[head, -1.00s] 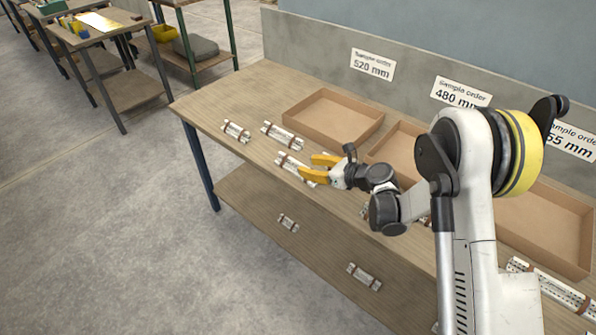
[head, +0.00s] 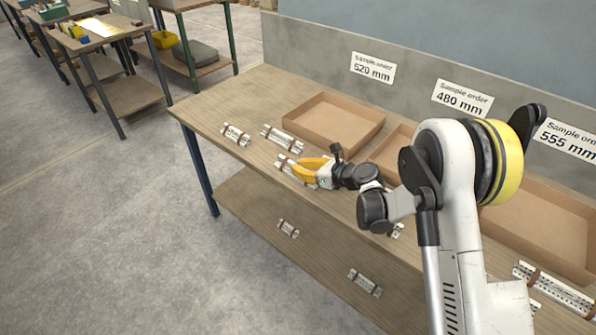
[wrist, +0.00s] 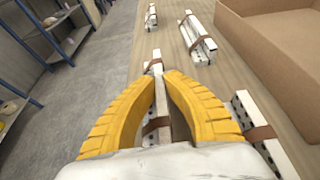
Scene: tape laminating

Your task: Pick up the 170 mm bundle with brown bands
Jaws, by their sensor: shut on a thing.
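My gripper (head: 299,168) is over the workbench, with its yellow fingers closed around a silver perforated bundle with brown bands (head: 284,161). In the wrist view the fingers (wrist: 161,78) press on the sides of this bundle (wrist: 160,100), and its far end sticks out past the tips. The fingers hide part of it. I cannot tell whether it touches the bench. Two similar bundles with brown bands lie beyond it, a short one (head: 236,134) and a longer one (head: 282,138). No length marking shows on any bundle.
An open cardboard box (head: 333,117) stands behind the bundles, with more boxes to the right below the order signs. Another bundle (wrist: 258,132) lies close right of my gripper in the wrist view. Two bundles lie on the lower shelf (head: 250,215).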

